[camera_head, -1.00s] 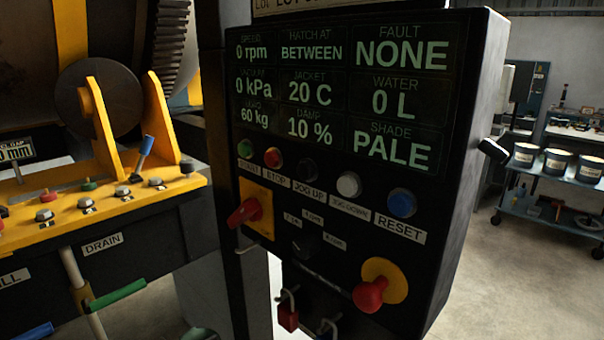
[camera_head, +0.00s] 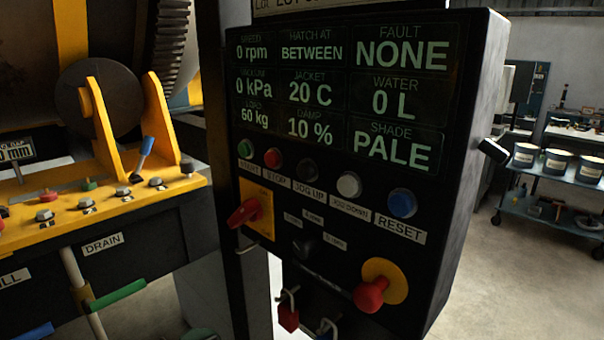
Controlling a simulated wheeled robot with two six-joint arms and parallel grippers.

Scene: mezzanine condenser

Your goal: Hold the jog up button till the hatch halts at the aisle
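The black control panel (camera_head: 300,210) fills the middle of the head view. Its jog up button (camera_head: 308,169) is dark, between the red stop button (camera_head: 273,158) and the white jog down button (camera_head: 349,185). Nothing is in front of the jog up button or touching it. The display (camera_head: 340,90) reads hatch at BETWEEN, speed 0 rpm, fault NONE. The hatch itself cannot be made out. Neither of my grippers is in view.
A green start button (camera_head: 245,148), a blue reset button (camera_head: 402,203), a red rotary switch (camera_head: 244,212) and a red mushroom knob (camera_head: 371,294) are also on the panel. A yellow-topped machine bench (camera_head: 110,205) stands left. A cart (camera_head: 560,185) with cans stands right.

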